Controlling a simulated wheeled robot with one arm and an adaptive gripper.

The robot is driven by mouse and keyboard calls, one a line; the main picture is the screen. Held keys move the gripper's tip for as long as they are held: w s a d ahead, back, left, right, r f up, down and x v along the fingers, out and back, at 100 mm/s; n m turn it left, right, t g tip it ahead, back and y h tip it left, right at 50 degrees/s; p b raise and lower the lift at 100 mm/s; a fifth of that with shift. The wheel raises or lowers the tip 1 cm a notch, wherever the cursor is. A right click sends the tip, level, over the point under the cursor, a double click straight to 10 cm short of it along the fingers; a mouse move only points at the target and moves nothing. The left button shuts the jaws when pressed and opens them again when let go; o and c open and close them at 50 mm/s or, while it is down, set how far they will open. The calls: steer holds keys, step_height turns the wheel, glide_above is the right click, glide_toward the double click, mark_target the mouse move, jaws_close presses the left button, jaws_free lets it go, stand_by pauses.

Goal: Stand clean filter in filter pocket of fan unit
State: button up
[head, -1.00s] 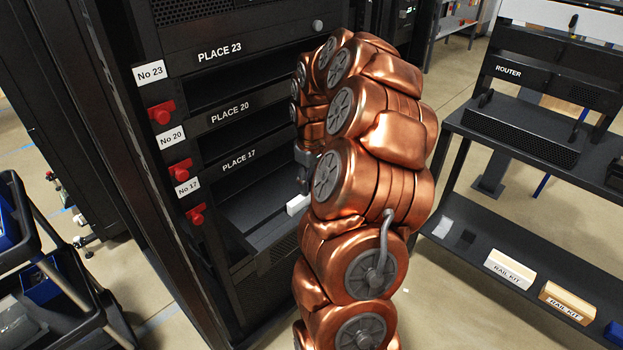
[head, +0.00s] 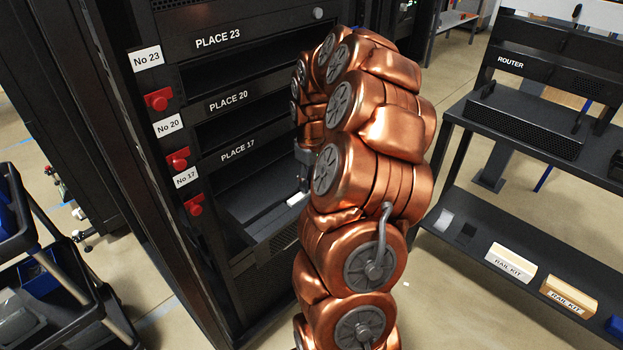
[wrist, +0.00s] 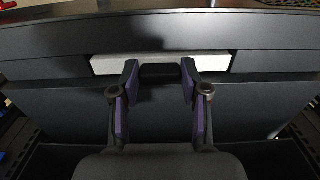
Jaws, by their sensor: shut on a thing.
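The clean filter (wrist: 115,64) is a white bar with a dark middle part. In the wrist view it lies lengthwise in the dark slot of the filter pocket (wrist: 234,60), its white top edge still showing; how deep it sits I cannot tell. My gripper (wrist: 160,72) is shut on its dark middle part. The fan unit (wrist: 60,105) is the dark casing around the slot. In the head view the fan unit (head: 265,228) sits in the rack below PLACE 17. A white bit of the filter (head: 297,199) shows beside my gripper (head: 303,184), mostly hidden by my arm.
The rack (head: 185,75) has labelled bays and red knobs (head: 178,158) on its left post. A shelf unit (head: 470,215) at right holds a router (head: 525,125) and rail kit boxes (head: 510,262). A dark cart (head: 60,300) with blue bins stands at left.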

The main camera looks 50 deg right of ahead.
steer(key=shift+f, duration=0.15)
steer(key=o, duration=1.3)
step_height(320, 180, up, 12)
steer(key=shift+r, duration=0.1)
